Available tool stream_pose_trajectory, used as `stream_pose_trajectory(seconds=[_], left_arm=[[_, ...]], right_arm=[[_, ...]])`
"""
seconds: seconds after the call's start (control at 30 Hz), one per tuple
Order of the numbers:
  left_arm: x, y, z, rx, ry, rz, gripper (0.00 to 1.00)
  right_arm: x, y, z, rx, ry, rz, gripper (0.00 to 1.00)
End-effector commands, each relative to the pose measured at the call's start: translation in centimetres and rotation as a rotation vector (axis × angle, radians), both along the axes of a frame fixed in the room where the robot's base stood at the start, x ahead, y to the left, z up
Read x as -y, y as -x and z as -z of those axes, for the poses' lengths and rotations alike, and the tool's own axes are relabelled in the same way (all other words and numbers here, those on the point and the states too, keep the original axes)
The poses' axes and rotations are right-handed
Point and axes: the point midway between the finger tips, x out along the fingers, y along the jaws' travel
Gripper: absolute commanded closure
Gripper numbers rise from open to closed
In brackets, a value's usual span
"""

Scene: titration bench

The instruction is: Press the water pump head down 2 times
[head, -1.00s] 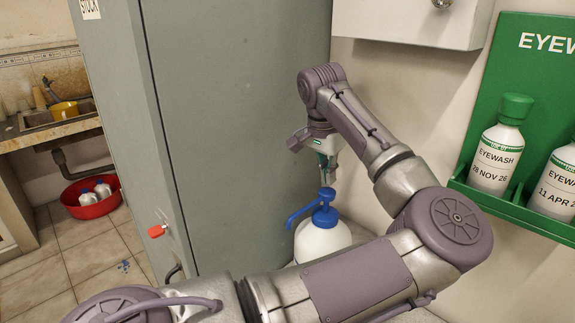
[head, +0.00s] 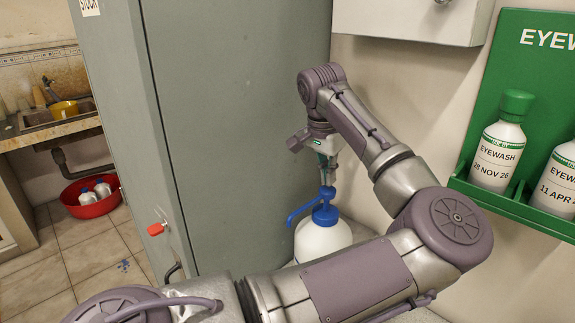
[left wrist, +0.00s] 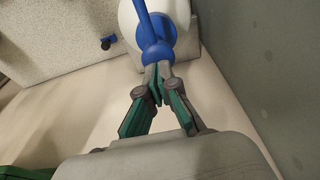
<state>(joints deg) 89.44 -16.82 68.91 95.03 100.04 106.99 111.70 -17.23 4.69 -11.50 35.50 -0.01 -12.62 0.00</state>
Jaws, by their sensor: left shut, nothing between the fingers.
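The water pump is a white bottle (head: 322,241) with a blue pump head (head: 326,196) whose spout points left in the head view. My left gripper (head: 328,184) points straight down above the pump head, shut and empty, with its fingertips at the head's top and apparently touching it. In the left wrist view the closed fingertips (left wrist: 157,68) meet the blue pump head (left wrist: 158,50), and the white bottle (left wrist: 183,15) shows behind it. The lower part of the bottle is hidden by my arm in the head view. My right gripper is in neither view.
A grey cabinet (head: 240,120) stands close on the left of the bottle. A green eyewash holder (head: 515,208) with white bottles hangs on the right wall. A white wall box (head: 410,20) is above. A red basin (head: 88,206) lies on the floor at far left.

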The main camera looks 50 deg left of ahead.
Motion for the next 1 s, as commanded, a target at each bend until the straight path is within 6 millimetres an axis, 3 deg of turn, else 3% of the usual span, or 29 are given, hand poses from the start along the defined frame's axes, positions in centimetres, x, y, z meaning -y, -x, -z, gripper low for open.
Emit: stream_pose_trajectory(seconds=[1.0], left_arm=[[0.1,0.1,3.9,-0.004,0.003,0.001,1.00]], right_arm=[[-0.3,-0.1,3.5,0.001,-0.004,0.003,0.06]])
